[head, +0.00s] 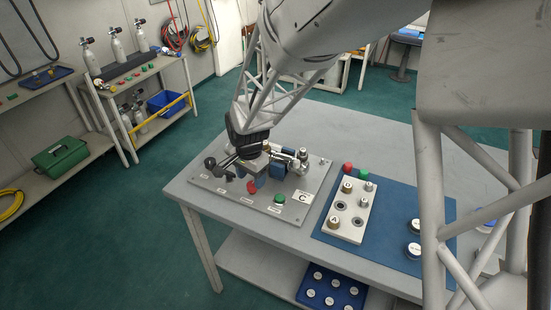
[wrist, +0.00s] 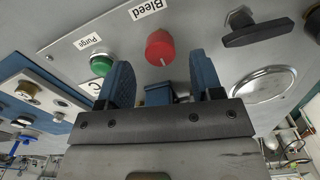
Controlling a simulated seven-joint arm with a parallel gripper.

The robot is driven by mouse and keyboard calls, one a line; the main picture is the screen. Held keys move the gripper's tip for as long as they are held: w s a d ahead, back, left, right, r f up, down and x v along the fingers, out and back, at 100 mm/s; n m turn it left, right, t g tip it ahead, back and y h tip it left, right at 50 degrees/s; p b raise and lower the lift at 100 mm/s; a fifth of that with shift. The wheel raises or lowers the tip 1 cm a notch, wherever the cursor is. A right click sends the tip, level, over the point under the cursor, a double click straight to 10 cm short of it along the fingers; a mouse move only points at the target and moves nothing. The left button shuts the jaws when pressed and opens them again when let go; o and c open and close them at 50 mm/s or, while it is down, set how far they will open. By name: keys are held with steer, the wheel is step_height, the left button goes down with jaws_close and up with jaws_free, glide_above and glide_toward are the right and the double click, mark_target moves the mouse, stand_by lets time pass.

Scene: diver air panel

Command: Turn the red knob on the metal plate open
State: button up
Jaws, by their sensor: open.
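The metal plate (head: 312,178) lies on the left part of the grey table in the head view. The red knob (head: 252,187) is near its front edge, just by my gripper (head: 264,176). In the wrist view the red knob (wrist: 160,47) stands beside a "Bleed" label. My gripper (wrist: 162,75) is open, with its blue fingers apart and nothing held between them. The knob shows beyond the fingertips, between their lines and apart from both. Its underside and how far it is turned cannot be told.
A green knob (wrist: 101,64) labelled "Purge" sits to the left of the red one. A black lever handle (wrist: 257,33) and a round gauge (wrist: 263,84) lie to the right. A blue mat (head: 385,235) with a fitting block (head: 350,210) is right of the plate.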

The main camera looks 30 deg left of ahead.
mark_target(252, 184)
steer(key=shift+f, duration=1.6)
steer(key=c, duration=0.9)
